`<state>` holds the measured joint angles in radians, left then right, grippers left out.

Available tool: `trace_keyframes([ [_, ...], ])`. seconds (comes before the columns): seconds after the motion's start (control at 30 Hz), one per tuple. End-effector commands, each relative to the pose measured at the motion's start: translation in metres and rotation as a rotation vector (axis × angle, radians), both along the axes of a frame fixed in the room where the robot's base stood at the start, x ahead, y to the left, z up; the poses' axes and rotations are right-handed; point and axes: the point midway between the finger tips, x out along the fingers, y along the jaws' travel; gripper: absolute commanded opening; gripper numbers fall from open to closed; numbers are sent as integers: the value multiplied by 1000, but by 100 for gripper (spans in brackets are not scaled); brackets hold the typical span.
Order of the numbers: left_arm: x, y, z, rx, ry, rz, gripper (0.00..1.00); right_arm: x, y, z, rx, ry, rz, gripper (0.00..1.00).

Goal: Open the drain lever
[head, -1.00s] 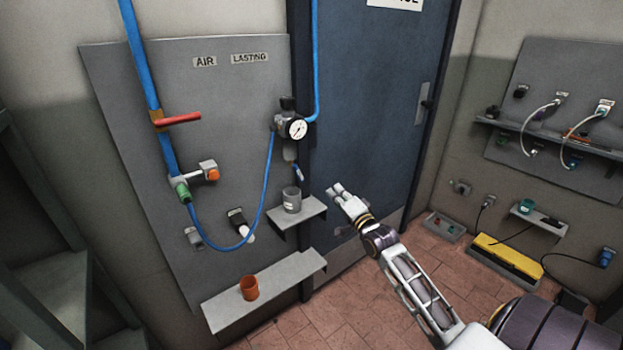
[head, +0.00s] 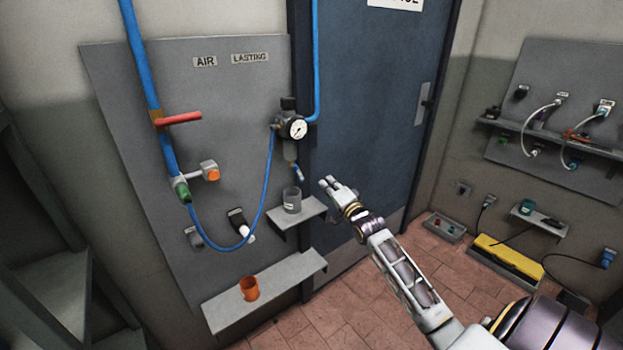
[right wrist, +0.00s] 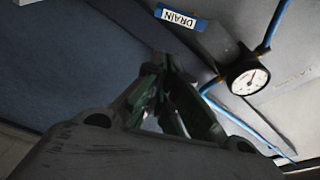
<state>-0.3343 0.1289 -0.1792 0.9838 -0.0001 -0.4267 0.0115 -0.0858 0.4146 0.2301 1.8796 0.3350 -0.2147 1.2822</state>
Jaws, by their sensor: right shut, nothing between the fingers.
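The drain lever (head: 298,173) is a small blue and white piece hanging below the bowl of the air regulator (head: 290,128) in the head view. In the right wrist view the blue lever (right wrist: 197,24) carries a white DRAIN label (right wrist: 177,19). My right gripper (head: 328,183) is just right of the lever and slightly lower in the head view, apart from it. In the right wrist view its dark fingers (right wrist: 160,65) are together and empty, with the label beyond their tips. My left gripper is not in view.
A grey cup (head: 292,200) stands on a small shelf (head: 303,221) below the lever. An orange cup (head: 249,288) sits on the lower shelf (head: 290,281). A blue hose (head: 267,190) loops left of the regulator. A blue door (head: 375,90) stands behind my right arm.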

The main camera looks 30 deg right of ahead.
Motion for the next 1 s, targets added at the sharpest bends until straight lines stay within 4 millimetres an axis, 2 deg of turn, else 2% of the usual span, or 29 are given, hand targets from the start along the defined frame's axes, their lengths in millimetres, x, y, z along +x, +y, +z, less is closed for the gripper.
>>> trace_keyframes([
  [0.63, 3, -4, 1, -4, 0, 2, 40, 48, -5, 4, 0, -1, -1, 0],
  [1.0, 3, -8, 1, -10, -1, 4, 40, 73, 14, -3, 0, -1, -1, 0],
])
